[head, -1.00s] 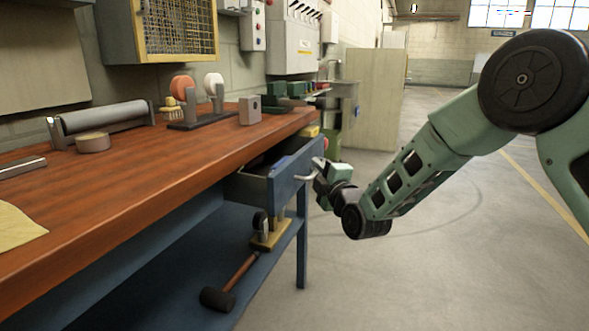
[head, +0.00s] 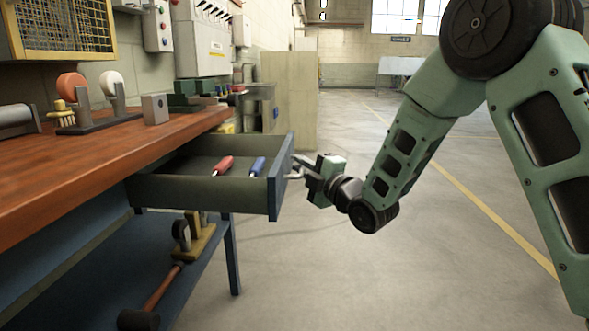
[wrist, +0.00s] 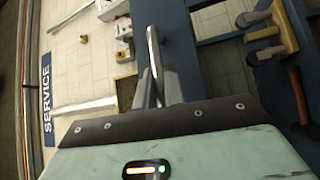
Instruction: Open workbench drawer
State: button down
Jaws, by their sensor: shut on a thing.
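The workbench drawer (head: 200,192) stands well out from under the wooden bench top (head: 110,165). Its blue front (head: 280,177) faces right, and a red-handled tool (head: 223,165) and a blue-handled tool (head: 257,166) lie inside. My gripper (head: 301,171) is at the drawer front and shut on the pale handle (head: 294,176). In the wrist view, the gripper fingers (wrist: 155,75) reach up to the blue drawer front (wrist: 178,45). The exact finger contact is small and partly hidden.
The lower blue shelf (head: 95,265) holds a mallet (head: 160,290) and a yellow-based tool (head: 197,240). A tape dispenser (head: 100,115) and a grey block (head: 155,109) stand on the bench. The floor (head: 330,270) right of the bench is clear.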

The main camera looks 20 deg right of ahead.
jog(key=c, duration=1.5)
grip_release()
jog(key=shift+p+v, duration=6.6)
jog(key=shift+v, duration=2.15)
jog(key=shift+d, duration=0.1)
